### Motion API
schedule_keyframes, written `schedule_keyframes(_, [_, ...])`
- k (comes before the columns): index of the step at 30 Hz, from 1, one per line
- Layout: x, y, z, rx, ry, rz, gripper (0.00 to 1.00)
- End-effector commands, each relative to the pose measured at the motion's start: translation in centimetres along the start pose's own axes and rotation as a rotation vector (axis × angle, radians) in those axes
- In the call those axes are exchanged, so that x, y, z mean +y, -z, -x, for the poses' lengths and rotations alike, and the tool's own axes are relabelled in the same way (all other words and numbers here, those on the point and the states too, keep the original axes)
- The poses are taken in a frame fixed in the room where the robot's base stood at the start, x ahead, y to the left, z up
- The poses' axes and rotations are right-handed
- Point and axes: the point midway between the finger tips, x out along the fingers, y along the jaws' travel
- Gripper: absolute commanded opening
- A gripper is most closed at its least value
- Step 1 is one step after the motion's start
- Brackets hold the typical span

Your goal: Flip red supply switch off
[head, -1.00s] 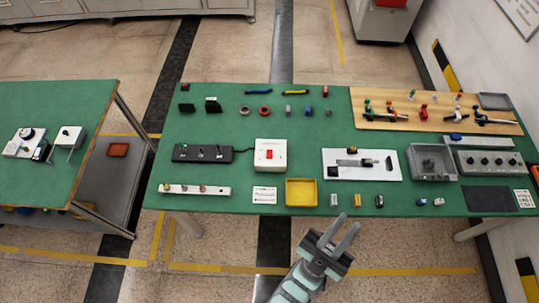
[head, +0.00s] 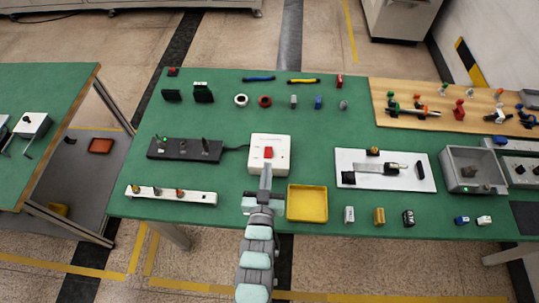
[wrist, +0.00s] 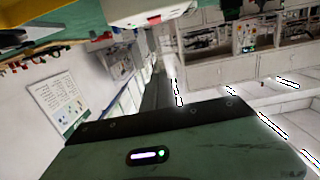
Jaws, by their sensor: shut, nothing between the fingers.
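The red supply switch (head: 268,152) is a small red rocker on the top of a white box (head: 284,143), which sits on the green table in the head view. My gripper (head: 266,170) is shut and empty. Its fingertips are at the box's near side, just below the red rocker in the picture. I cannot tell whether they touch the box. The rocker's position is too small to read. In the wrist view a white block (wrist: 140,8) with a reddish strip along its lower edge shows at the top; it looks like the switch box.
A yellow tray (head: 307,203) stands right of my gripper. A black strip with several toggle switches (head: 185,150) lies left of the box, with a cable running towards it. A white strip with knobs (head: 170,196) is at the front left. A white board (head: 425,180) lies to the right.

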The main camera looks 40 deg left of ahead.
Motion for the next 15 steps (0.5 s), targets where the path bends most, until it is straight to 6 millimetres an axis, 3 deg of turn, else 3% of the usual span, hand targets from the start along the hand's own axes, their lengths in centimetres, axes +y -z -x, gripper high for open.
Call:
schedule_keyframes(1, [-0.56,-1.20,-0.04,-0.022,0.010,0.001,0.00])
schedule_keyframes(3, [-0.98,-1.77,-0.03,-0.042,0.018,0.002,0.00])
schedule_keyframes(15, [-1.12,-1.85,-0.11,-0.051,0.021,0.003,0.00])
